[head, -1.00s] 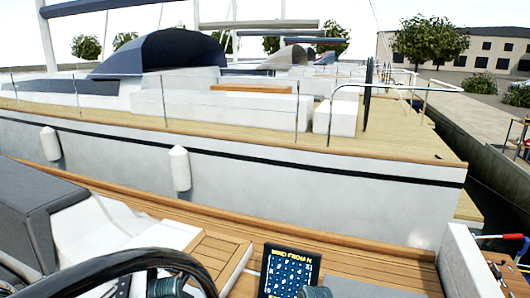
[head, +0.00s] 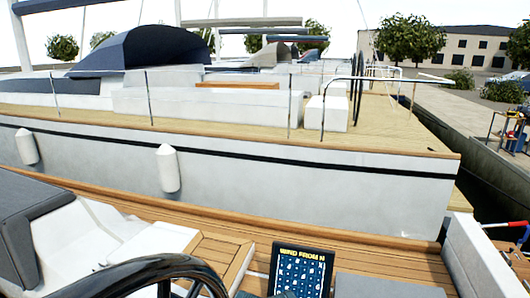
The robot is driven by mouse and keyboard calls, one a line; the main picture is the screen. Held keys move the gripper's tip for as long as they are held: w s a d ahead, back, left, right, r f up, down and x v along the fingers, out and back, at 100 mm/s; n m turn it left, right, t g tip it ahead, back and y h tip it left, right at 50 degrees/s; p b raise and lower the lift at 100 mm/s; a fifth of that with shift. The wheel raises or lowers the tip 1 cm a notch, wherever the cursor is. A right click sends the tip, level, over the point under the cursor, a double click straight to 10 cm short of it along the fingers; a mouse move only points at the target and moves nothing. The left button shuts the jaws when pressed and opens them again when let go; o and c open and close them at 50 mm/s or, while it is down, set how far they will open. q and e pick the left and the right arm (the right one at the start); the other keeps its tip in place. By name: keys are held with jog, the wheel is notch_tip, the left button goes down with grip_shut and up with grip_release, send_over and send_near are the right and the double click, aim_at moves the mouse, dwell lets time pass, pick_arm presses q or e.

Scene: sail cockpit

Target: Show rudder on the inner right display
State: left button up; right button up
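One display (head: 301,272) shows at the bottom middle of the head view. It has a dark frame, the yellow heading "WIND FROM N" and a blue grid of pale characters; its lower part is cut off by the picture edge. I cannot tell whether it is the inner right display. No rudder page is seen. Neither of my grippers is in view.
A black steering wheel rim (head: 150,274) arcs across the lower left. A grey cushioned seat (head: 35,215) is at the left. Teak decking (head: 400,262) lies behind the display. A neighbouring white yacht (head: 300,180) lies alongside, with a quay (head: 455,115) at the right.

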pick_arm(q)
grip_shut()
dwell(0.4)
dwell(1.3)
